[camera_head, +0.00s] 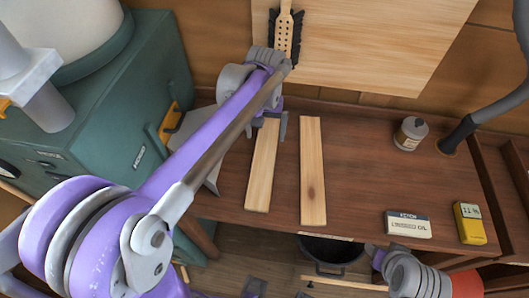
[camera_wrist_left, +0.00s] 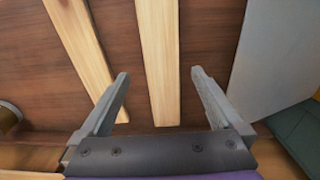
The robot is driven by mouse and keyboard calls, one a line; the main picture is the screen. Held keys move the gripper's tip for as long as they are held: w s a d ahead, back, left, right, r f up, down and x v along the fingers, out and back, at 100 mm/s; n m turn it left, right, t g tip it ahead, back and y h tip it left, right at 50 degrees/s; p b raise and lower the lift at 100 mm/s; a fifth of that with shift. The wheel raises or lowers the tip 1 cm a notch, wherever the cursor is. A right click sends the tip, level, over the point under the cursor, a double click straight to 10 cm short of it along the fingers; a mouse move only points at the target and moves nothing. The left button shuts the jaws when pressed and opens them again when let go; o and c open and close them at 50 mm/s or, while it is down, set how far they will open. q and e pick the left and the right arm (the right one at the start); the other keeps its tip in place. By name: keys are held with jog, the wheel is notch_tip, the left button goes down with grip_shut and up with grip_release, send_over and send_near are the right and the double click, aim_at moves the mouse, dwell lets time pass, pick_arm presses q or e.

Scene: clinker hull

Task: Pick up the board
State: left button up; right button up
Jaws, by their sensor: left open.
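Two pale wooden boards lie side by side on the brown bench (camera_head: 360,185): a left board (camera_head: 263,170) and a right board (camera_head: 312,175) with a dark knot. My left gripper (camera_head: 270,118) is over the far end of the left board in the head view, open and empty. In the left wrist view my left gripper (camera_wrist_left: 160,76) has its fingers spread on either side of one board (camera_wrist_left: 160,60). The other board (camera_wrist_left: 80,50) slants to the left there. I cannot tell the exact height of the fingers above the bench. My right gripper's fingers do not show.
A grey sheet (camera_wrist_left: 262,60) lies beside the left board, near the green cabinet (camera_head: 100,110). A dark bucket (camera_head: 330,252) is below.

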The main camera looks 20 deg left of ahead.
pick_arm(q)
send_over(265, 154)
notch_tip(265, 154, down, 4)
jog(key=shift+d+f, duration=0.15)
jog(key=shift+f, duration=0.05)
jog(key=f, duration=0.5)
jog(key=shift+a+f, duration=0.15)
jog(key=shift+a, duration=0.05)
jog(key=c, duration=1.4)
